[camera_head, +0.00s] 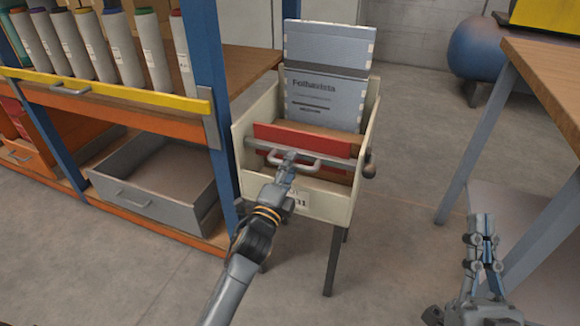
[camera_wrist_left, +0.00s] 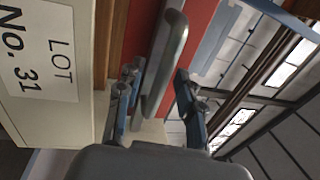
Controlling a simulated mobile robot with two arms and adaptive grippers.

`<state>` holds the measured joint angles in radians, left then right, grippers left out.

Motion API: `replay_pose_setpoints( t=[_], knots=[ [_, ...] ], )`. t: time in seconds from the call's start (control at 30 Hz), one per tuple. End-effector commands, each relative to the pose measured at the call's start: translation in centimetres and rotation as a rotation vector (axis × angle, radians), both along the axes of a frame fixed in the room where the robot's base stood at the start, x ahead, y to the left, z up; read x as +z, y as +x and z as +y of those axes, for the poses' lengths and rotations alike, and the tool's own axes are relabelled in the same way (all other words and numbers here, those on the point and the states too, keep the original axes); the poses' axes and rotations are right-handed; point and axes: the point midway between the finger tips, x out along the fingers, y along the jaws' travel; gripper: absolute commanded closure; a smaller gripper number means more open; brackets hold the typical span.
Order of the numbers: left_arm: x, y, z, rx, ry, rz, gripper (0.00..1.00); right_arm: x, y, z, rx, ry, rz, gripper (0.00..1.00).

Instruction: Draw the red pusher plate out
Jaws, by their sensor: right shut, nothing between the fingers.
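The red pusher plate (camera_head: 270,136) stands upright across the cream bin (camera_head: 325,203), with a grey bar and a light looped handle (camera_head: 318,161) on its near side. In the left wrist view the red plate (camera_wrist_left: 203,30) is behind the grey handle (camera_wrist_left: 168,55). My left gripper (camera_head: 288,160) is at the handle; in the wrist view its open fingers (camera_wrist_left: 160,75) lie on either side of it, with a gap at least on one side. My right gripper (camera_head: 482,222) is shut and empty, at the lower right.
A dark knob (camera_head: 369,171) sticks out at the bar's right end. A shelf rack (camera_head: 205,60) stands close on the left and a wooden table (camera_head: 555,75) on the right. Floor between bin and table is clear.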

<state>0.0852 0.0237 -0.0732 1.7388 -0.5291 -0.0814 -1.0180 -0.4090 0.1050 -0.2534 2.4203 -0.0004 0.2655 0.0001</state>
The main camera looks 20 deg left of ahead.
Motion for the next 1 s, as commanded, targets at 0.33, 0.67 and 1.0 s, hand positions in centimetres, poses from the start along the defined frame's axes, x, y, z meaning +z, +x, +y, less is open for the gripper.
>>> replay_pose_setpoints(
  t=[0.33,0.67,1.0],
  knots=[
    [-0.7,-3.3,0.2,0.001,-0.001,0.002,0.63,0.0,0.0,0.0,0.001,0.000,0.000,1.00],
    [-1.8,-9.9,0.4,0.002,0.000,0.002,0.63,0.0,0.0,0.0,0.001,0.001,0.000,1.00],
    [-2.2,-12.0,0.5,0.002,0.000,0.001,0.63,0.0,0.0,0.0,0.000,0.000,0.000,1.00]
  ],
)
